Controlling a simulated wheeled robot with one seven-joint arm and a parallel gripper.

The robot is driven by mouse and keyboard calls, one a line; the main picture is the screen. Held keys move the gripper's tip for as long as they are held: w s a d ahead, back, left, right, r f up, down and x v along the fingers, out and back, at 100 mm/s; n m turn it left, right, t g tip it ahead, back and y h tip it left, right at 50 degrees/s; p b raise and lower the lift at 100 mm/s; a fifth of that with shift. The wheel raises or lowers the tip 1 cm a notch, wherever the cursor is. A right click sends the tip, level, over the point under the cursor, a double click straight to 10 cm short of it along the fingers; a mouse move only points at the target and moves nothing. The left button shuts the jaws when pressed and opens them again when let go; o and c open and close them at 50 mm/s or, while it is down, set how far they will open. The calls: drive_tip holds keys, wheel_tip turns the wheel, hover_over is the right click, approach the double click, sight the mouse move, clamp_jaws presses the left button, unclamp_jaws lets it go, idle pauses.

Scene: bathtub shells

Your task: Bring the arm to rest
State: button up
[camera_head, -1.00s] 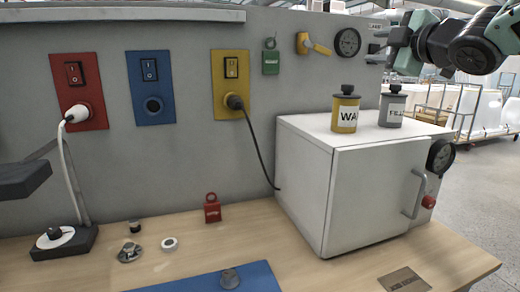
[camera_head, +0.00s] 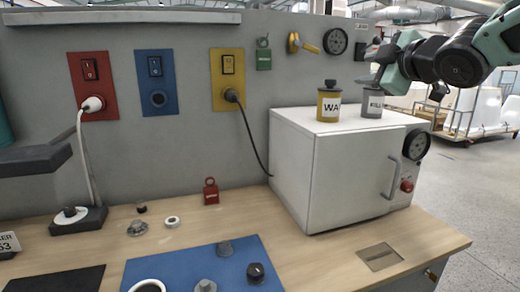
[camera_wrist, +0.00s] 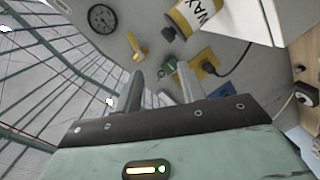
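My arm reaches in from the upper right of the head view, green and black, with my gripper (camera_head: 368,80) beside the grey can on top of the white cabinet. In the wrist view my gripper (camera_wrist: 160,84) shows two grey fingers standing apart with nothing between them. The yellow WAX can (camera_wrist: 192,16) is beyond the fingertips, up and to the right. Whether the gripper touches the grey can (camera_head: 371,105) cannot be told; the arm partly overlaps it in the head view.
The white cabinet (camera_head: 340,175) stands on the wooden bench (camera_head: 325,250), with the WAX can (camera_head: 328,103) on top. A grey panel with red, blue and yellow sockets rises behind. A blue mat (camera_head: 180,262) lies in front. Open floor (camera_head: 470,190) is at right.

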drive_tip(key=s+a+f+m+g+h, duration=0.1)
drive_tip(key=s+a+f+m+g, duration=0.3)
drive_tip(key=s+f, duration=0.55)
drive_tip(key=s+a+f+m+g+h, duration=0.15)
drive_tip(key=s+a+f+g, duration=0.45)
drive_tip(key=f, duration=0.6)
drive_tip(key=s+f+g, duration=0.2)
drive_tip(key=s+f, duration=0.1)
drive_tip(key=s, duration=0.4)
drive_tip(key=s+f+m+g+h, duration=0.1)
drive_tip(key=s+f, duration=0.2)
drive_tip(key=s, duration=0.4)
drive_tip(key=s+f+m+g, duration=0.1)
drive_tip(key=s+f+g, duration=0.1)
drive_tip(key=s, duration=0.5)
drive_tip(key=shift+d+f+g, duration=0.3)
drive_tip(key=shift+f, duration=0.45)
drive_tip(key=shift+m, duration=0.25)
